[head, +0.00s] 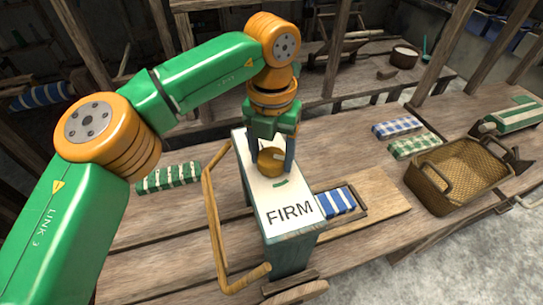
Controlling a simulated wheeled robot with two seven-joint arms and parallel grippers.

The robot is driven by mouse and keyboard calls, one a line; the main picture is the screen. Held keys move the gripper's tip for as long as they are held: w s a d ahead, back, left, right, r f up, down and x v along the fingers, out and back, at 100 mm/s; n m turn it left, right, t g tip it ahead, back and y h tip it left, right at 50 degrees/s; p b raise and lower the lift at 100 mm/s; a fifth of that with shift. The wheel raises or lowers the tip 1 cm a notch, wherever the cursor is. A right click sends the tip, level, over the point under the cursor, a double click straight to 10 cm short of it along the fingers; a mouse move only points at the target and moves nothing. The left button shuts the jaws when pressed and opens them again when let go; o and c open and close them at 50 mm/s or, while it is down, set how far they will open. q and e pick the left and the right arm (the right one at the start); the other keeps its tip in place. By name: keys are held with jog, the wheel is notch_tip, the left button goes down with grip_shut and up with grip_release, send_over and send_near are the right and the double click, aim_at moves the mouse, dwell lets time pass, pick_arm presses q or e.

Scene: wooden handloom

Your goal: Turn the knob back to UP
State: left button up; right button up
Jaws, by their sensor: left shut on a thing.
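A box with teal sides and a white top plate (270,192) stands on the wooden table, with the word FIRM printed at its near end. A round golden-brown knob (271,162) sits on the plate toward its far end. A small green mark (280,183) lies on the plate just in front of the knob. My left gripper (271,158) reaches down from above and is shut on the knob, one finger on each side. No UP label is visible; the gripper covers the far part of the plate. My right gripper is not in view.
A wooden handle frame (213,215) stands left of the box. A green striped bundle (168,177) lies farther left, and a blue striped one (338,201) lies right of the box. A wicker basket (440,195) and checked cloths (398,127) are at the right.

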aim_at(271, 155)
pick_arm(q)
jog(key=n+b, duration=0.1)
jog(key=n, duration=0.5)
jog(key=n+b, duration=0.2)
jog(key=n, duration=0.4)
jog(key=shift+n, duration=0.3)
jog(key=n+b, duration=0.1)
jog(key=n, duration=0.5)
jog(key=shift+n+b, duration=0.3)
jog(key=shift+b, duration=0.05)
jog(key=n+b, duration=0.1)
jog(key=n, duration=0.5)
jog(key=o, duration=1.4)
jog(key=shift+c, duration=0.2)
notch_tip(271, 155, up, 7)
jog(key=p, duration=0.5)
jog(key=shift+r, duration=0.2)
jog(key=shift+f, duration=0.1)
